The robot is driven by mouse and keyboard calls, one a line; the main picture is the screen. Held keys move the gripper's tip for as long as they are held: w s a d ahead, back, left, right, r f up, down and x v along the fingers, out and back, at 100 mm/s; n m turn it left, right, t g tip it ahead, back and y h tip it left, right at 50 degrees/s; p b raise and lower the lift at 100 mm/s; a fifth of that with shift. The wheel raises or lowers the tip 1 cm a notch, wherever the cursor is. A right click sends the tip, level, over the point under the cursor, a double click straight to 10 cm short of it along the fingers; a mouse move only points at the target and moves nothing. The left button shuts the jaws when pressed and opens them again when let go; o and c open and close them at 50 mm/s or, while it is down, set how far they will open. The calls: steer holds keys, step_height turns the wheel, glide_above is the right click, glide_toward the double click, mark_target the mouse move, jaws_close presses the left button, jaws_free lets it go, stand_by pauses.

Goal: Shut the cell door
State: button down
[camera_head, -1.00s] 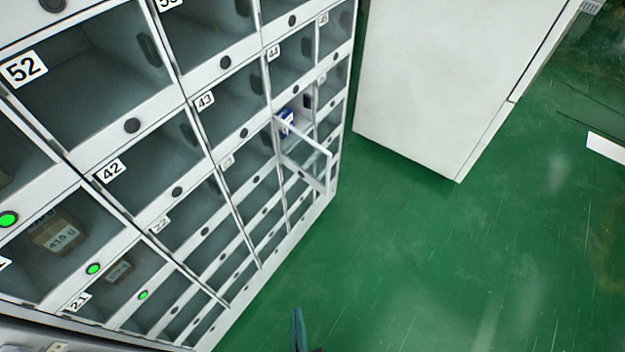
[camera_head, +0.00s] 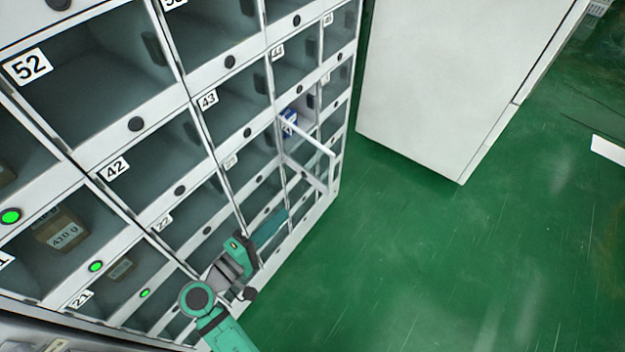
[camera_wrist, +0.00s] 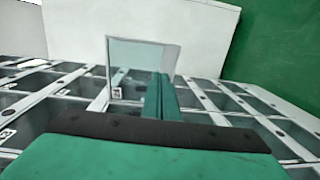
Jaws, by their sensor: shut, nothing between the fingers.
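The open cell door (camera_head: 309,172) is a clear pane with a white top edge, swung out from the cabinet at the right end of the middle rows. In the wrist view the door (camera_wrist: 143,58) stands out ahead of the fingers, partly hidden by them. A blue and white box (camera_head: 288,124) sits in the open cell. My gripper (camera_head: 281,216) is shut and empty, in front of the lower cells, below and left of the door in the head view. Its green fingers (camera_wrist: 160,92) overlap the door's lower right part in the wrist view; I cannot tell whether they touch.
The green floor (camera_head: 430,270) to the right is clear.

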mark_target(321, 173)
steer(key=shift+m+h, duration=0.6)
steer(key=shift+h, duration=0.3)
steer(key=r+x, duration=0.1)
steer(key=x, duration=0.3)
steer(key=r+x, duration=0.1)
steer(key=x, duration=0.3)
steer(key=r+x, duration=0.1)
steer(key=x, duration=0.4)
steer(key=shift+w+a, duration=0.1)
steer(key=shift+a, duration=0.1)
